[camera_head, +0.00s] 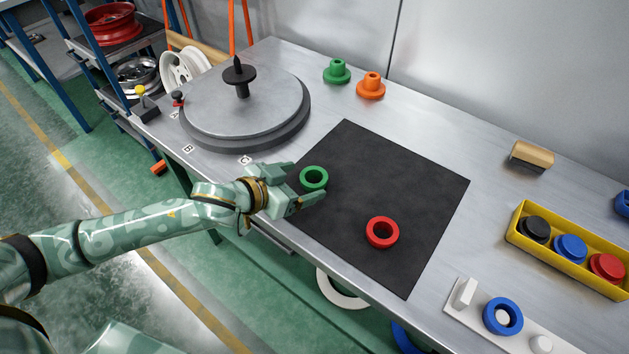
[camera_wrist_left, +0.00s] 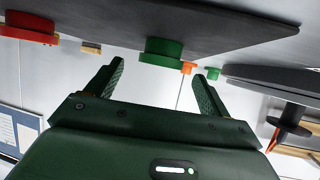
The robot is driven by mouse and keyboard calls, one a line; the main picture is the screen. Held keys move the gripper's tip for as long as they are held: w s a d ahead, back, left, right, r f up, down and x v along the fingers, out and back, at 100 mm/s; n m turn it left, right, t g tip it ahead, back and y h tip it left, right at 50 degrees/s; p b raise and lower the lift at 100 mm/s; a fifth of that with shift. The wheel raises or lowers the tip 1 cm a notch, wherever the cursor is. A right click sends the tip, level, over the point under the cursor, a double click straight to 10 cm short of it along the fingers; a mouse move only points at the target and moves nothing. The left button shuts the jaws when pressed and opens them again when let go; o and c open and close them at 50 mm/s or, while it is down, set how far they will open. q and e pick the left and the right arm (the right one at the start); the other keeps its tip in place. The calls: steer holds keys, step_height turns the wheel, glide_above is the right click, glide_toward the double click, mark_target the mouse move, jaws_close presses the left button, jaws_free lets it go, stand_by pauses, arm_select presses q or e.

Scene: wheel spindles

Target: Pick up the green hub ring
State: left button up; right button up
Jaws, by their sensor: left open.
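The green hub ring (camera_head: 314,187) lies flat on the black mat (camera_head: 385,175), near its left edge. In the left wrist view the green ring (camera_wrist_left: 162,47) shows between and beyond the two fingers, with the mat (camera_wrist_left: 215,22) at the top of the picture. I cannot tell whether a finger touches the ring. My right gripper is not in view.
A red ring (camera_head: 382,232) lies on the mat. A round turntable with a spindle (camera_head: 240,112) stands behind my left gripper. Green (camera_head: 337,72) and orange (camera_head: 371,87) stepped pieces stand at the back. A yellow tray (camera_head: 515,240) and a white board (camera_head: 465,316) are at right.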

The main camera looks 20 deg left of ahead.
mark_target(321, 175)
arm_select(q)
steer(key=b+x, duration=0.1)
steer(key=x, duration=0.2)
steer(key=shift+w+f, duration=0.2)
steer(key=shift+s+r, duration=0.1)
steer(key=c, duration=1.1)
steer(key=shift+o, duration=0.2)
